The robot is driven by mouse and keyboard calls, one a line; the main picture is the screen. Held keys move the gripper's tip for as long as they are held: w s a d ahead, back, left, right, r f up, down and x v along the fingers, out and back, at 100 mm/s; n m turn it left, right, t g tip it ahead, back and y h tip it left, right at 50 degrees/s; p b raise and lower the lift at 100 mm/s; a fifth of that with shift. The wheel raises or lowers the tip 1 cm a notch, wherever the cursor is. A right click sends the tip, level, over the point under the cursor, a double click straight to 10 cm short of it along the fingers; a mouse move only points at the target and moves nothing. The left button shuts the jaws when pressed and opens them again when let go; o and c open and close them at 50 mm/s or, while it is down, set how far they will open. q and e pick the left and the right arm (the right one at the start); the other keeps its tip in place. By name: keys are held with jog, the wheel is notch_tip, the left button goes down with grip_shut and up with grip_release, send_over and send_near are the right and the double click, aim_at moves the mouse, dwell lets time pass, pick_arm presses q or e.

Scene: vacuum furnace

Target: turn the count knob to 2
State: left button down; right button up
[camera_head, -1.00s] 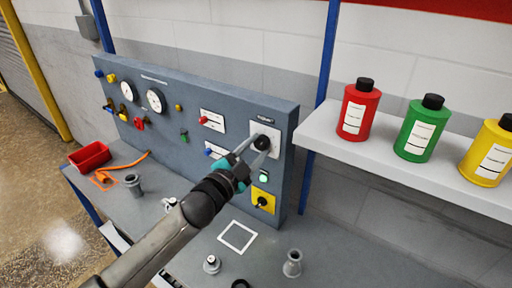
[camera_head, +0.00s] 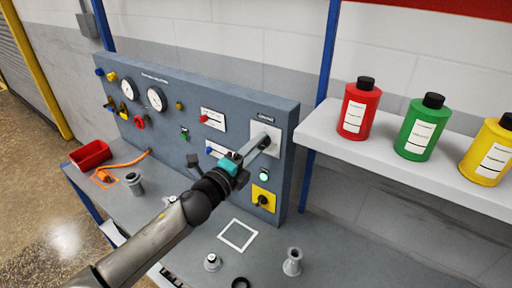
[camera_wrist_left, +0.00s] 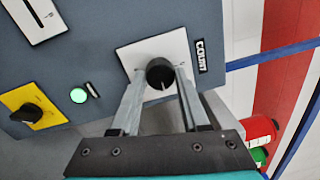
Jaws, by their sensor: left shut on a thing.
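The count knob is a round black knob on a white plate near the right end of the grey panel. In the left wrist view the knob (camera_wrist_left: 160,74) sits between my two fingers in front of the plate (camera_wrist_left: 140,52), beside a "COUNT" label (camera_wrist_left: 202,56). A short pale mark shows on its face. My left gripper (camera_head: 265,144) reaches the plate (camera_head: 273,130) in the head view and is shut on the knob; it also shows in the left wrist view (camera_wrist_left: 161,82). The fingers largely hide the knob in the head view. My right gripper is out of view.
Below the plate are a lit green button (camera_head: 264,175) and a black switch on a yellow plate (camera_head: 263,198). A shelf (camera_head: 402,176) with red, green and yellow bottles stands to the right. Small metal parts (camera_head: 292,262) lie on the bench below.

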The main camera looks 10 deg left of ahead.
pick_arm(q)
jog(key=shift+m, duration=0.9)
jog(key=shift+c, duration=2)
grip_release()
jog(key=b+v, duration=0.3)
jog(key=v, duration=1.2)
jog(key=shift+a, duration=0.15)
